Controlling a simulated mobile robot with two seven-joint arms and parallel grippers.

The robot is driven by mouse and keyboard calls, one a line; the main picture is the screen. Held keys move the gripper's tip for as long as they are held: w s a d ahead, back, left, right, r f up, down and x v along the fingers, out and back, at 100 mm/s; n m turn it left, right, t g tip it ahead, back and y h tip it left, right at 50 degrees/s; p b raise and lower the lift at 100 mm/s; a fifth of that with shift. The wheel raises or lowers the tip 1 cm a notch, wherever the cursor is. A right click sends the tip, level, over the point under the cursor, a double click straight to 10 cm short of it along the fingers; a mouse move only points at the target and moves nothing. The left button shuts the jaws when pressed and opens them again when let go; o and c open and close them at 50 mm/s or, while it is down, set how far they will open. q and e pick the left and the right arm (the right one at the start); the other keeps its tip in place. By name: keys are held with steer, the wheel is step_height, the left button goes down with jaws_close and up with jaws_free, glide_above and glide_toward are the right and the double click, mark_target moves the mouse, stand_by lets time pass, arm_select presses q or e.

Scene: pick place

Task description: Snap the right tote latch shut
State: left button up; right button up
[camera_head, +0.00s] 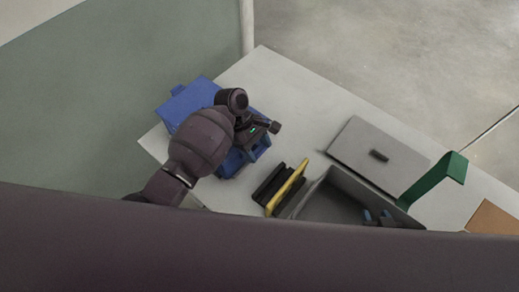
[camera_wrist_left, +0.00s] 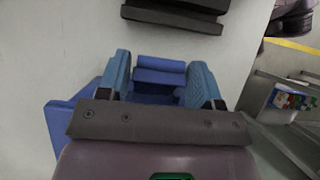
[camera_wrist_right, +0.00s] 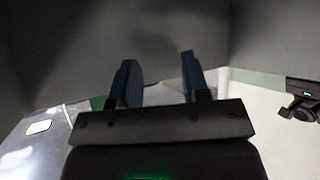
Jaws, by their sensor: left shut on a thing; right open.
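A blue tote (camera_head: 190,102) stands at the table's left corner, partly hidden by my left arm. My left gripper (camera_wrist_left: 164,72) is at its near right side, shut on a blue part of the tote (camera_wrist_left: 160,75). Whether that part is a latch I cannot tell. My right gripper (camera_head: 377,217) is inside a grey open bin (camera_head: 325,190), its fingers apart and empty. In the right wrist view, the right gripper (camera_wrist_right: 160,75) is close to the bin's grey inner walls (camera_wrist_right: 150,40). No latch shows clearly in any view.
A grey lid (camera_head: 365,145) with a dark handle lies behind the bin. A bent green piece (camera_head: 430,180) stands at the bin's right. Black bars (camera_head: 268,183) and a yellow piece (camera_head: 287,187) lie between tote and bin. A brown sheet (camera_head: 495,222) lies far right.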

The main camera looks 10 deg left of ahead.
arm_select(q)
steer(key=shift+w+a+r+g+h, duration=0.1)
steer(key=shift+w+r+g+h, duration=0.05)
steer(key=shift+g+h, duration=0.15)
stand_by(0.4)
steer(key=o, duration=0.8)
steer(key=shift+a, duration=0.1)
steer(key=v, duration=1)
steer(key=shift+w+a+r, duration=0.1)
steer(key=shift+a+r, duration=0.1)
steer(key=shift+r, duration=0.1)
